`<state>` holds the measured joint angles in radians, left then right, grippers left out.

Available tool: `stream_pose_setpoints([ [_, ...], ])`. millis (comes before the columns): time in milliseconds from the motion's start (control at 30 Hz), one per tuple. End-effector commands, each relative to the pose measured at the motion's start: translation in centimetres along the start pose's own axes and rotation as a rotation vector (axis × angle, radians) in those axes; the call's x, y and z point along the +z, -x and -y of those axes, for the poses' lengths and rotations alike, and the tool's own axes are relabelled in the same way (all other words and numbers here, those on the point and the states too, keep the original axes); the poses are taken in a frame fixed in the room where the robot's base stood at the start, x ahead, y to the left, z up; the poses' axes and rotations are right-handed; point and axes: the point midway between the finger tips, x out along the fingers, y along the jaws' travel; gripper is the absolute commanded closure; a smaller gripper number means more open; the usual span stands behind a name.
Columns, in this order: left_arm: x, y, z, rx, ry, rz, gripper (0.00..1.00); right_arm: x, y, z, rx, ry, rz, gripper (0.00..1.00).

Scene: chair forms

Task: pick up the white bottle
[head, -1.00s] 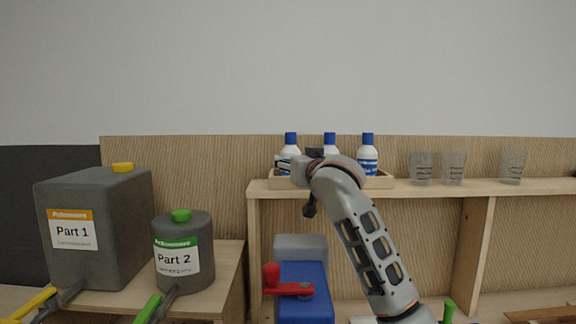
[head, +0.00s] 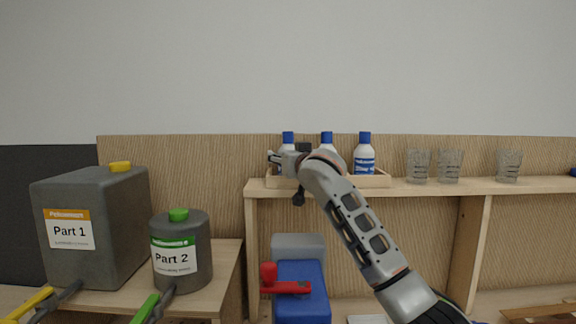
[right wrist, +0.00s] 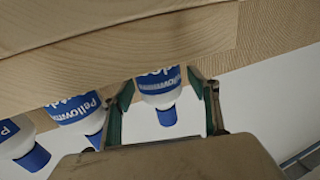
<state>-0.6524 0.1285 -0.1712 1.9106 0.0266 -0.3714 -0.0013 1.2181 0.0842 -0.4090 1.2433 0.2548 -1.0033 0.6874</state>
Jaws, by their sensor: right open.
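Three white bottles with blue caps and blue print stand in a shallow wooden tray (head: 340,182) on the shelf: the left bottle (head: 288,138), the middle bottle (head: 327,138) and the right bottle (head: 365,158). My right gripper (head: 274,161) is at the left bottle and partly hides it. In the right wrist view, which looks upside down, my open right gripper (right wrist: 161,92) has a finger on either side of one bottle (right wrist: 160,88). I cannot tell whether the fingers touch it. The other bottles (right wrist: 78,114) are to the left there. My left gripper is out of view.
Several clear glasses (head: 448,166) stand on the shelf (head: 400,188) to the right. Below are a blue box (head: 302,300) with a red handle (head: 290,287) and a grey box. Dark containers, Part 1 (head: 95,225) and Part 2 (head: 182,252), stand at left.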

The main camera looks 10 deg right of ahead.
Motion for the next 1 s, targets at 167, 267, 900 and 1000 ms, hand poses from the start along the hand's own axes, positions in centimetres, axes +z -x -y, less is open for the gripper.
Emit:
stream_pose_setpoints([
  [167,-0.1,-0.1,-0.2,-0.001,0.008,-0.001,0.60,0.0,0.0,0.0,0.000,0.000,0.000,0.79],
  [267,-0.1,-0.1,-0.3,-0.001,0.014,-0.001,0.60,0.0,0.0,0.0,0.000,0.000,0.001,0.87],
  [900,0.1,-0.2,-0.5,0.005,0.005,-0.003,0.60,-4.2,0.1,0.0,0.000,-0.001,-0.005,0.87],
  [1000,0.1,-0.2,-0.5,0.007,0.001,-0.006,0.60,-6.3,0.1,0.1,-0.002,-0.003,-0.005,0.87],
])
